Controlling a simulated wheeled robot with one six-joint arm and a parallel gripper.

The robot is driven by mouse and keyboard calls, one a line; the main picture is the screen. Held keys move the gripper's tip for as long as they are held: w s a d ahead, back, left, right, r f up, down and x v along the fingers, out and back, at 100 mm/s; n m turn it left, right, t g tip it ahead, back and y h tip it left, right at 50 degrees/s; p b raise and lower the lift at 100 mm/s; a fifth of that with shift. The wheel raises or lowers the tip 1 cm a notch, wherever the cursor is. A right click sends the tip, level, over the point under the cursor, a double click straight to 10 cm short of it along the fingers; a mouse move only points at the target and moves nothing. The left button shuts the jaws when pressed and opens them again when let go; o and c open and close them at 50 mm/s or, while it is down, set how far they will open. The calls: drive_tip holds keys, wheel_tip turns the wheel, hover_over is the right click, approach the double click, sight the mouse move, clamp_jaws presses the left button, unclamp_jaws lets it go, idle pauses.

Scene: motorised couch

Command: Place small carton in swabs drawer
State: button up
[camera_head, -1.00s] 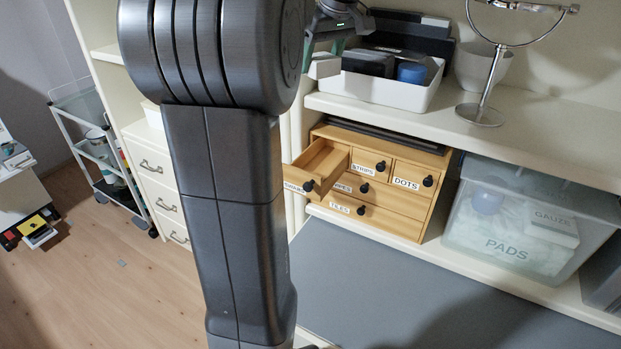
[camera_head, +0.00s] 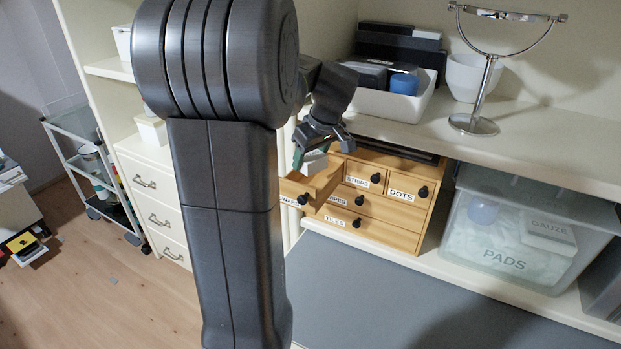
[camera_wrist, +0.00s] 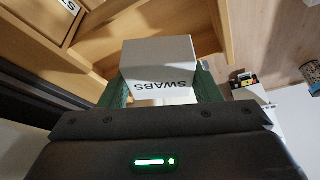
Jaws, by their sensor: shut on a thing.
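The small white carton (camera_wrist: 158,62) is between the green fingers of my gripper (camera_wrist: 160,90) in the wrist view. In the head view my gripper (camera_head: 312,155) is above the open top-left drawer (camera_head: 318,184) of the wooden chest. The carton (camera_head: 314,162) shows there only in part, pale and low between the fingers. The drawer's label is partly hidden by my arm. I cannot tell whether the carton touches the drawer floor.
The wooden chest (camera_head: 385,223) has closed drawers marked STRIPS, DOTS and TILES. A clear PADS box (camera_head: 520,235) stands to its right. The shelf above holds a white tray (camera_head: 395,104) and a mirror stand (camera_head: 474,123). The grey surface (camera_head: 400,300) in front is clear.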

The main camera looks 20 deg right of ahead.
sight(318, 160)
drive_tip(key=shift+f, duration=3.35)
drive_tip(key=shift+f, duration=0.2)
drive_tip(key=o, duration=1)
drive_tip(key=shift+o, duration=0.2)
drive_tip(key=shift+r, duration=0.1)
drive_tip(key=shift+r, duration=0.2)
drive_tip(key=v, duration=1.2)
drive_tip(key=shift+f, duration=0.1)
